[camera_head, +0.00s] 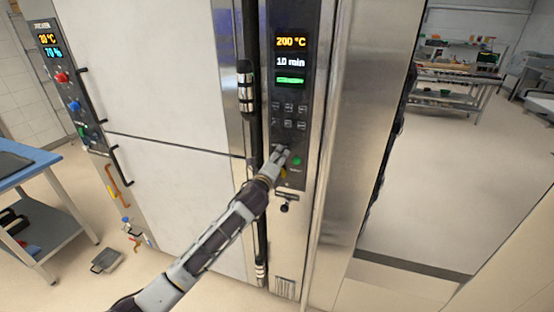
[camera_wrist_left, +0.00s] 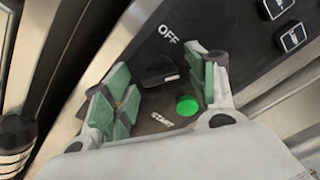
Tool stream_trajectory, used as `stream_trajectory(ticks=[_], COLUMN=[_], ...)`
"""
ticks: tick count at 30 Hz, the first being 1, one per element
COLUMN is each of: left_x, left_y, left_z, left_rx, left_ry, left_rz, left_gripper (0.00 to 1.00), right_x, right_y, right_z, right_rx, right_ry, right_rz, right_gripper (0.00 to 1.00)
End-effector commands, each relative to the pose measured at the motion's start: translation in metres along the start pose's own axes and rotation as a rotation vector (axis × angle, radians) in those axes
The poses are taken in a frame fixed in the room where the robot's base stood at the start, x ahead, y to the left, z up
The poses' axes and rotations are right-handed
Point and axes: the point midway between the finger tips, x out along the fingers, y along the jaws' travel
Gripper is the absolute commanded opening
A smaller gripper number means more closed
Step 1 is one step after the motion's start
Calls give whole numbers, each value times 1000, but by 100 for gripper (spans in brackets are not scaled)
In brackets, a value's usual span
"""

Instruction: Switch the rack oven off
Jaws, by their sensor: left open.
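The rack oven's control panel (camera_head: 290,95) is in the middle of the head view, with a lit display reading 200 °C and 10 min and a green bar. My left gripper (camera_head: 280,158) reaches the panel's lower part. In the left wrist view my left gripper (camera_wrist_left: 158,98) is open, its green-padded fingers either side of a black knob (camera_wrist_left: 159,72). The word OFF stands above the knob. A green button (camera_wrist_left: 187,105) marked START lies below it, close to one finger; it also shows in the head view (camera_head: 297,161). My right gripper is not in view.
The oven's vertical door handle (camera_head: 246,88) runs just left of the panel. Another control panel (camera_head: 72,90) with red and blue knobs is at far left. A blue-topped table (camera_head: 30,165) stands at left. Open floor lies to the right.

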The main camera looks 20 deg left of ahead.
Motion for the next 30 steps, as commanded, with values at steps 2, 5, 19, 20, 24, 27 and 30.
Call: stream_trajectory(ticks=[2,5,19,20,24,27,30], left_x=[1,1,1,1,1,1,1], left_y=[0,0,0,0,0,0,0], left_z=[0,0,0,0,0,0,0], left_rx=[0,0,0,0,-3,-12,-33], left_ry=[0,0,0,0,0,0,1], left_rz=[0,0,0,0,0,0,0], left_gripper=[57,57,16,12,12,12,12], right_x=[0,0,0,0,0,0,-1], right_y=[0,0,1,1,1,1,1], right_z=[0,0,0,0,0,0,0], right_rx=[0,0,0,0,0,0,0], right_ry=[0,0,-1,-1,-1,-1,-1], right_rz=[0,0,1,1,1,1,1], right_gripper=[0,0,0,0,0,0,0])
